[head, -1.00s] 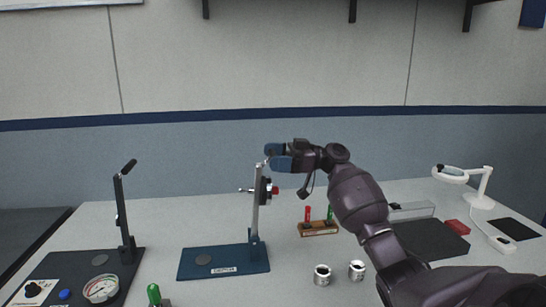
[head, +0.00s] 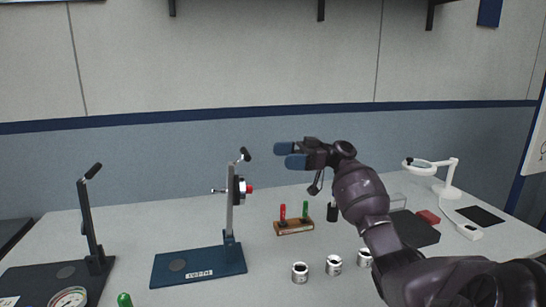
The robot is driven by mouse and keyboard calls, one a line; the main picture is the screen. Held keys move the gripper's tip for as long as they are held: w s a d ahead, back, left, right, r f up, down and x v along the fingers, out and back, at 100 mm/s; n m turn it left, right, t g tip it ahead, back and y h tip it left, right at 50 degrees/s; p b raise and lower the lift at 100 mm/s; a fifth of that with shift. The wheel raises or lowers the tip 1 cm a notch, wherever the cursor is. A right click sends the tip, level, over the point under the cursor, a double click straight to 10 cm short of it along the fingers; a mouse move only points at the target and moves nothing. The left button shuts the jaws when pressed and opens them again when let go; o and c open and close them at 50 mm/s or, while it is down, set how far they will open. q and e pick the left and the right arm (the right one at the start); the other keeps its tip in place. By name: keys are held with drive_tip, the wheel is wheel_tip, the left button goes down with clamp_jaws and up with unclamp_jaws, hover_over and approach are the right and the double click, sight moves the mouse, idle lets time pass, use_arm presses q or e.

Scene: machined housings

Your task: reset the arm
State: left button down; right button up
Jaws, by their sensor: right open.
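My right arm comes in from the lower right of the head view, and its gripper (head: 290,155) is raised above the table with its blue fingertips pointing left. The gripper is open, with nothing between the fingers. It is to the right of and apart from the black-tipped lever (head: 244,154) of the blue-based press fixture (head: 215,262). My left arm and gripper are not in view.
The table (head: 262,280) carries a dark fixture (head: 92,225) with a gauge (head: 68,299) at left, a wooden holder (head: 294,227) with red and green pins, several metal housings (head: 300,272), a dark mat (head: 413,228), a red block (head: 428,217) and a white magnifier lamp (head: 448,190).

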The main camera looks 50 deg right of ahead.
drive_tip(key=shift+s+d, duration=0.15)
drive_tip(key=shift+d, duration=0.1)
idle(0.3)
